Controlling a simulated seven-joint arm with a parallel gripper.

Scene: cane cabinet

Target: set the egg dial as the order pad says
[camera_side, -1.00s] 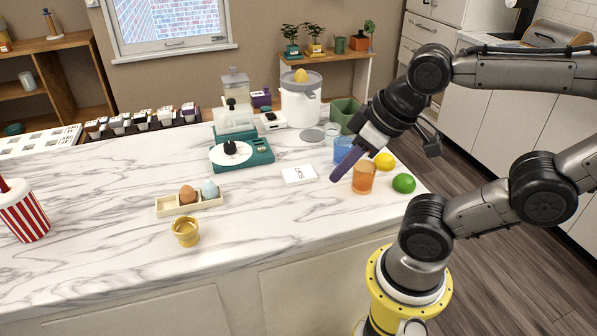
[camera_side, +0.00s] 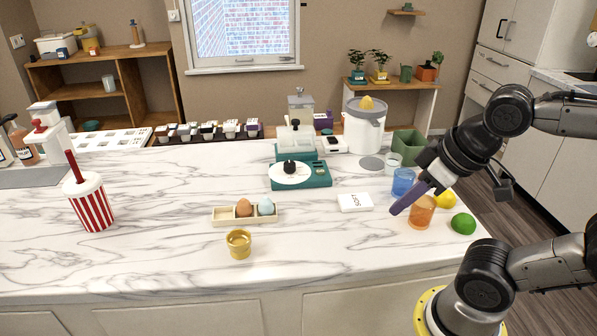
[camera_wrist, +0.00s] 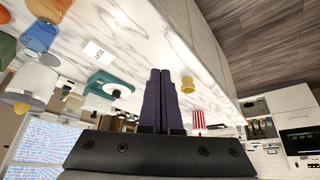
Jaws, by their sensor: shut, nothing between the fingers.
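The egg dial is a teal unit (camera_side: 318,178) with a round white plate (camera_side: 283,174) and a black knob (camera_side: 290,167) on it; it also shows in the wrist view (camera_wrist: 104,84). Which way the knob points is too small to tell. The order pad (camera_side: 356,202) is a white card lying flat right of the dial's front; its dark letters look like "SOFT", upside down in the side view. It also shows in the wrist view (camera_wrist: 94,51). My gripper (camera_side: 396,211), with purple fingers, is shut and empty above the counter, right of the pad and apart from the dial.
An egg tray (camera_side: 229,216) and a gold cup (camera_side: 239,245) are front left. A juicer (camera_side: 364,130) stands behind.

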